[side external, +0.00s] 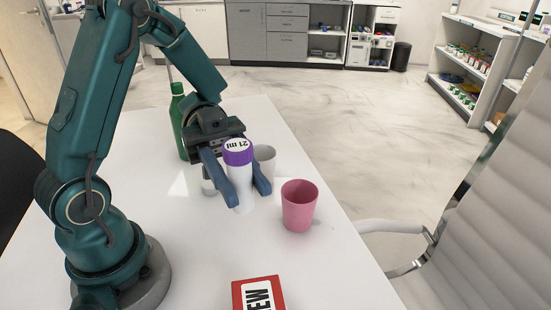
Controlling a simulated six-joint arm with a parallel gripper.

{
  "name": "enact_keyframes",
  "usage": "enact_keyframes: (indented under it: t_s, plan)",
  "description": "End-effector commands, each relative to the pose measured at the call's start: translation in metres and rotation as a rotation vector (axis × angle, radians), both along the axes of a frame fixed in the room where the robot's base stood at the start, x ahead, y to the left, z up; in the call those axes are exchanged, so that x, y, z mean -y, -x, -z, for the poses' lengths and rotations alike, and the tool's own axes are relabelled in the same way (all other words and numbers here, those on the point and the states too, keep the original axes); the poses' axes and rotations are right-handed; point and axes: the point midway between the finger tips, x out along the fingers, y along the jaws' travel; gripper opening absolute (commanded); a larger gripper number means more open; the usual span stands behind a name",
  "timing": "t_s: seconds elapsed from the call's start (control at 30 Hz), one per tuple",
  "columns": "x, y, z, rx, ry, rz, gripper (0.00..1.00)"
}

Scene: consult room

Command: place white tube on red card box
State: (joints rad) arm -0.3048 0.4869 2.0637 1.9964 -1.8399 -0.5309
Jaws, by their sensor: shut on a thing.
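A white tube (241,184) with a purple cap marked "21 ml" stands about upright between the fingers of my gripper (238,188). My gripper is shut on it, over the middle of the white table. I cannot tell whether the tube's bottom touches the table. The red card box (239,292) lies at the table's front, cut off by the lower picture edge. Its top has a white label with black letters reading "EW". The gripper is behind the box and apart from it.
A pink cup (299,206) stands right of my gripper. A white cup (265,161) and a green bottle (178,120) stand close behind it. The white table (335,270) is clear between the pink cup and the red box. A grey chair (480,200) is at the right.

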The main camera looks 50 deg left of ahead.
Motion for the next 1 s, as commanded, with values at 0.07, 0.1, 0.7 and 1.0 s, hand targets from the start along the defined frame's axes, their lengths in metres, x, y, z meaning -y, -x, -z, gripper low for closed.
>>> enact_keyframes:
  t_s: [0.07, 0.1, 0.7, 1.0]
  plan:
    - [-0.006, -0.004, -0.004, 0.003, 0.001, -0.002, 0.00]
    - [-0.009, -0.006, -0.006, 0.002, 0.000, -0.003, 0.00]
    - [0.005, 0.005, 0.017, -0.012, 0.000, 0.009, 0.00]
    - [0.059, 0.028, 0.054, -0.010, 0.000, 0.008, 0.00]
